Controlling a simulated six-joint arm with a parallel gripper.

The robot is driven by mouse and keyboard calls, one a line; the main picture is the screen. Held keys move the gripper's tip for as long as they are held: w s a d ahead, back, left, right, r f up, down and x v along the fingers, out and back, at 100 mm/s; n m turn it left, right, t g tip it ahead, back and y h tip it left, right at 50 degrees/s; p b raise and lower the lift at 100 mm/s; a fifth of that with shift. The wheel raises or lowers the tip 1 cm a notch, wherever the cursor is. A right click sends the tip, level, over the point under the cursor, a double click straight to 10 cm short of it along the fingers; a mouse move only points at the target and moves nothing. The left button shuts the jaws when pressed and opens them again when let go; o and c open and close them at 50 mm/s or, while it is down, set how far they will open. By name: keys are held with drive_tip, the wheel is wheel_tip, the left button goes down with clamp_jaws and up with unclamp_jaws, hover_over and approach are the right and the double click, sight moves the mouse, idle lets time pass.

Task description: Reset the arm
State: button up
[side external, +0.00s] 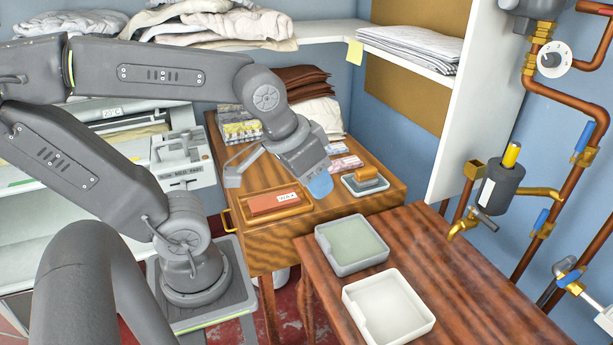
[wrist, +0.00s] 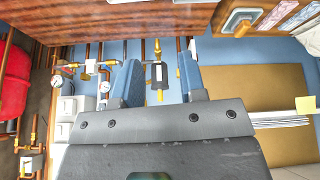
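My gripper (side external: 320,184) is held in the air above the wooden cabinet, with a blue fingertip showing in the side view. In the wrist view, the two blue fingers of my gripper (wrist: 160,78) stand apart with nothing between them. The gripper is open and empty. Behind the gap, the wall pipes and a dark cylinder (wrist: 156,76) show at a distance. The side view partly hides the second finger.
The wooden cabinet (side external: 255,258) carries a wooden-rimmed tray (side external: 243,210), a stamp pad (side external: 366,182) and folded brown cloth (side external: 300,82). A nearer table (side external: 440,250) holds a green-lined tray (side external: 351,244) and a white tray (side external: 388,308). Pipes (side external: 545,130) line the right wall.

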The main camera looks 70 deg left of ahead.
drive_tip(key=shift+s+d+r+m, duration=0.35)
drive_tip(key=shift+s+r+m, duration=0.05)
drive_tip(key=shift+s+m, duration=0.3)
